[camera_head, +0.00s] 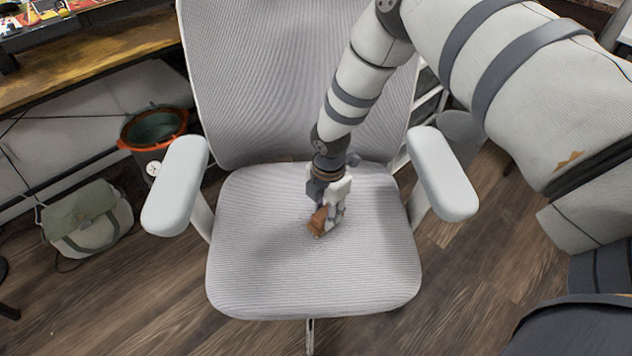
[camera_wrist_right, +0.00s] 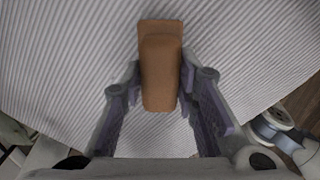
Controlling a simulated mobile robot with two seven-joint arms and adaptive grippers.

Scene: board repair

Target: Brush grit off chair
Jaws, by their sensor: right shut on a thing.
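A light grey office chair with a ribbed seat (camera_head: 260,270) and white armrests stands in the middle of the head view. My right gripper (camera_head: 328,212) is over the middle of the seat, pointing down. It is shut on a brown brush (camera_head: 318,222), whose lower end is at or just above the seat; I cannot tell if it touches. In the right wrist view the brush (camera_wrist_right: 160,75) sits between the two fingers, with the striped seat (camera_wrist_right: 60,70) behind it. Bristles are hidden. I cannot make out grit clearly. My left gripper is not in view.
The armrests (camera_head: 176,185) and (camera_head: 444,173) flank the seat, and the backrest (camera_head: 260,80) rises behind it. A dark bin with an orange rim (camera_head: 153,128) and a green bag (camera_head: 85,220) are at left, below a wooden bench (camera_head: 90,60). Wood floor shows in front.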

